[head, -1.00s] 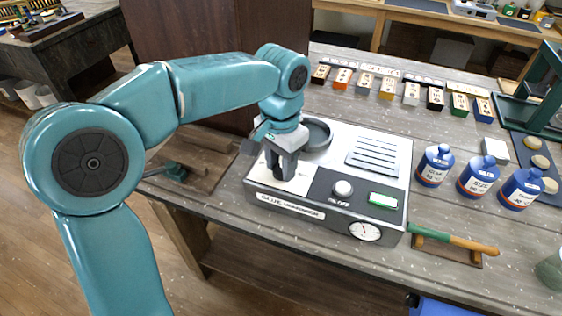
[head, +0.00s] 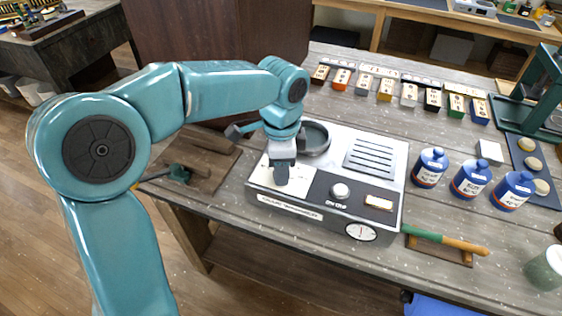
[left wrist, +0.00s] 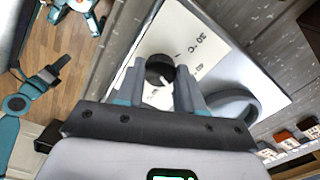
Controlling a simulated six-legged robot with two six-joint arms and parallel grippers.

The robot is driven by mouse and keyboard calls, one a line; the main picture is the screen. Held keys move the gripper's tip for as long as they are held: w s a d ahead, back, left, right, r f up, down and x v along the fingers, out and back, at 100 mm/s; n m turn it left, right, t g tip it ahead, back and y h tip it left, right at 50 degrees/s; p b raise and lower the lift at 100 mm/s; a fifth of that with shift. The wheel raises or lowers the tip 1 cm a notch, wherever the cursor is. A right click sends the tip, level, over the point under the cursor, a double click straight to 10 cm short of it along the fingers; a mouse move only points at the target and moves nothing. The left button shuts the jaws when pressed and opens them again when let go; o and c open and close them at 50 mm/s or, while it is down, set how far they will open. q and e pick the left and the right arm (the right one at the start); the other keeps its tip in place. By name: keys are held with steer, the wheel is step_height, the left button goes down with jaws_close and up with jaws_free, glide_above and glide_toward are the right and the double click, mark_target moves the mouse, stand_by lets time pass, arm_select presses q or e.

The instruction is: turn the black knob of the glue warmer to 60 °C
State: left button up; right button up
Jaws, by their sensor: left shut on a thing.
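The glue warmer (head: 330,220) is a grey-white box on the bench with a front label, a silver knob (head: 340,191), an amber-edged display (head: 378,202) and a round gauge (head: 361,232). My left gripper (head: 282,180) points down onto its white dial plate (head: 299,182) and hides the black knob in the head view. In the left wrist view the black knob (left wrist: 160,70) sits between the fingertips, and my left gripper (left wrist: 165,85) is shut on it. A pale pointer mark shows on the knob. My right gripper is out of view.
A dark round pot (head: 315,138) is set in the warmer behind the gripper. Blue-capped bottles (head: 470,180) stand to the right. A green-and-wood handled tool (head: 445,239) lies at the front right. Small labelled blocks (head: 409,95) line the back.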

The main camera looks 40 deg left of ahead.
arm_select(q)
steer(key=m+p, duration=0.1)
steer(key=m, duration=0.3)
steer(key=shift+r+m, duration=0.15)
steer(key=shift+m, duration=0.15)
steer(key=shift+m+p, duration=0.95)
steer(key=shift+m, duration=1.25)
steer(key=o, duration=1)
steer(key=shift+o, duration=0.2)
step_height(320, 180, up, 16)
steer(key=p, duration=0.1)
steer(key=shift+s, duration=0.1)
